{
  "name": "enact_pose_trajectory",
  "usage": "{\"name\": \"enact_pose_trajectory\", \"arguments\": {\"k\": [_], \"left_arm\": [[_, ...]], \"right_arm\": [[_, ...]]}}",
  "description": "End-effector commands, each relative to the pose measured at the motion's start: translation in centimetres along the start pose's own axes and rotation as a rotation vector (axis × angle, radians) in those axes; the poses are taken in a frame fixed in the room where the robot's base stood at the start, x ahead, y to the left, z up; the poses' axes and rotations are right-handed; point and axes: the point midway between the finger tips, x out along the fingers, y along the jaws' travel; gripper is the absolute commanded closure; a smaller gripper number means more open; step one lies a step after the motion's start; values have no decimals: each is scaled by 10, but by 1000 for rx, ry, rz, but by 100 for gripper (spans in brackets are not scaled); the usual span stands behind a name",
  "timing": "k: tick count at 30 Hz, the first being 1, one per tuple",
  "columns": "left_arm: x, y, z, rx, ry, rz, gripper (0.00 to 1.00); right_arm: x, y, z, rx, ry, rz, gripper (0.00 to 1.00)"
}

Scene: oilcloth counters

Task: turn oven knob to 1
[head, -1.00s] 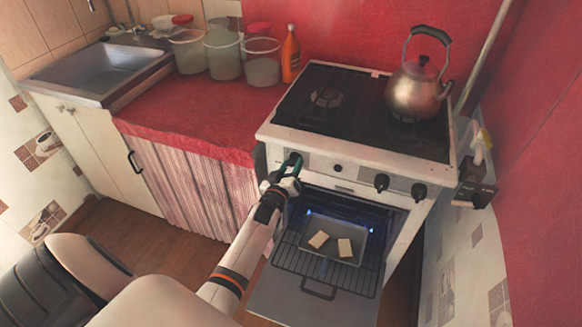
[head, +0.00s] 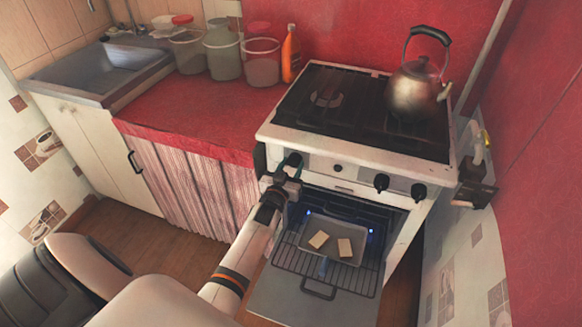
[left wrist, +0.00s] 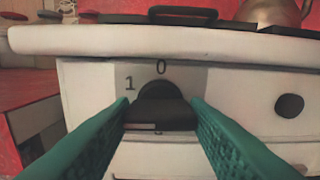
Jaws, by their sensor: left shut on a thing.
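The oven knob (head: 294,159) is a dark round knob at the left end of the white stove's front panel. In the left wrist view the knob (left wrist: 160,93) sits under a printed 0, with a printed 1 to its upper left. My left gripper (head: 286,174) is at the panel, its teal fingers shut on the knob, one on each side. The wrist view shows the left gripper's fingers (left wrist: 161,112) flanking the knob. I cannot tell exactly which mark the knob points to. My right gripper is not in view.
The oven door (head: 310,300) is open below, with a rack and a tray (head: 334,258) holding two pale slices. A kettle (head: 416,90) stands on the hob. Red-covered counter (head: 210,115) lies left.

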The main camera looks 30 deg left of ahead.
Motion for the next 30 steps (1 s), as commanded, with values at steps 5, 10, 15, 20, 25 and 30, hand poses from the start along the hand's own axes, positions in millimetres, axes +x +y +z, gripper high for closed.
{"name": "enact_pose_trajectory", "arguments": {"k": [5, 10, 15, 20, 25, 30], "left_arm": [[0, 0, -1, 166, 1, 0, 81], [0, 0, -1, 308, 1, 0, 81], [0, 0, -1, 422, 1, 0, 81], [0, 0, -1, 497, 2, 0, 81], [0, 0, -1, 545, 3, 0, 81], [0, 0, -1, 564, 3, 0, 81]], "right_arm": [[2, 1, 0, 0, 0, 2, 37], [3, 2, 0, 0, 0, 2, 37], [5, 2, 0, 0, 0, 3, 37], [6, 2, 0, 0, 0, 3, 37], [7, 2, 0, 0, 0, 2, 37], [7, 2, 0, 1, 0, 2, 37]]}}
